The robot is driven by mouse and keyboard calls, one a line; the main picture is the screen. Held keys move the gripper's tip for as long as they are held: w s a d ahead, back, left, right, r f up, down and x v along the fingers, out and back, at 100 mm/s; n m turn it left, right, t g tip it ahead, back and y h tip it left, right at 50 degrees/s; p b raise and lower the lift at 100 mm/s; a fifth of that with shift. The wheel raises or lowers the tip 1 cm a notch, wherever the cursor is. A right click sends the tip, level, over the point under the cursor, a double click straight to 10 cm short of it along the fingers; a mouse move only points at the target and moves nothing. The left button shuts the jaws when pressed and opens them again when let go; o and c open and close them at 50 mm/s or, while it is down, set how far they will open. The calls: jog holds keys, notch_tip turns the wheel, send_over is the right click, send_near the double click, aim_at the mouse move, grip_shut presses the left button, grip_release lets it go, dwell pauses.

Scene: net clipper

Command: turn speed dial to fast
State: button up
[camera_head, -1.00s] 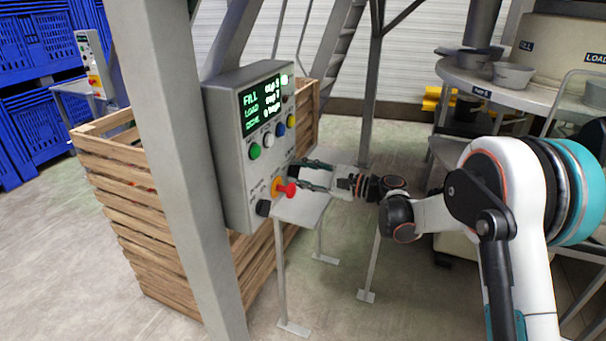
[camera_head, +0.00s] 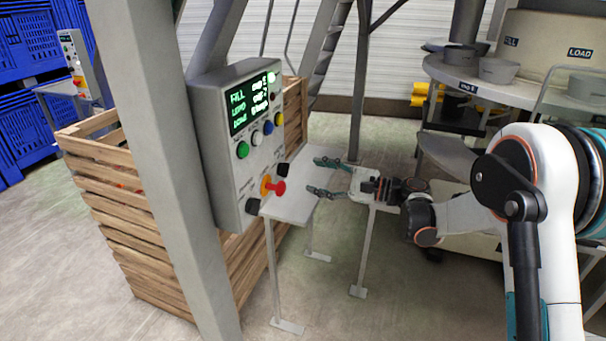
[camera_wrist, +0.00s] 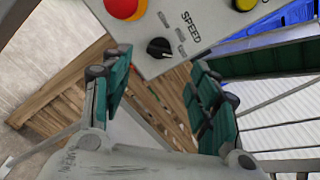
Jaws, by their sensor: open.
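The speed dial is a black knob (camera_wrist: 158,47) beside the "SPEED" print in the wrist view. In the head view it is the black knob (camera_head: 282,170) at the right side of the grey control box (camera_head: 222,150). The small labels around it are too blurred to read, and I cannot tell its setting. My gripper (camera_head: 316,176) is open and empty, to the right of the dial and apart from it. In the wrist view the fingers of my gripper (camera_wrist: 152,75) stand either side, with the dial beyond the gap between them.
A red stop button (camera_head: 279,187) and another black knob (camera_head: 253,206) sit low on the box. Green, white, blue and yellow buttons run above. A grey post (camera_head: 160,150) and a wooden crate (camera_head: 130,210) stand left. A small grey table (camera_head: 292,208) lies below my gripper.

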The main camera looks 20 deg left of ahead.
jog(key=shift+s+d, duration=0.15)
jog(key=shift+d, duration=1.75)
jog(key=s+d+r+n+t+h, duration=0.1)
jog(key=s+d+r+n+h, duration=0.1)
jog(key=s+d+r+h, duration=0.3)
jog(key=s+d+r+n+t+h, duration=0.1)
jog(key=s+d+n+t+h, duration=0.15)
jog(key=s+d, duration=0.5)
jog(key=s+d+f+n+t+h, duration=0.1)
jog(key=s+d+f+n+h, duration=0.1)
jog(key=s+d+h, duration=0.3)
jog(key=s+d+f+n+t+h, duration=0.1)
jog(key=s+d+h, duration=0.4)
jog(key=s+d, duration=0.9)
jog(key=shift+s+d+f+n, duration=0.2)
jog(key=shift+s+f+n, duration=0.55)
jog(key=shift+s+n, duration=0.45)
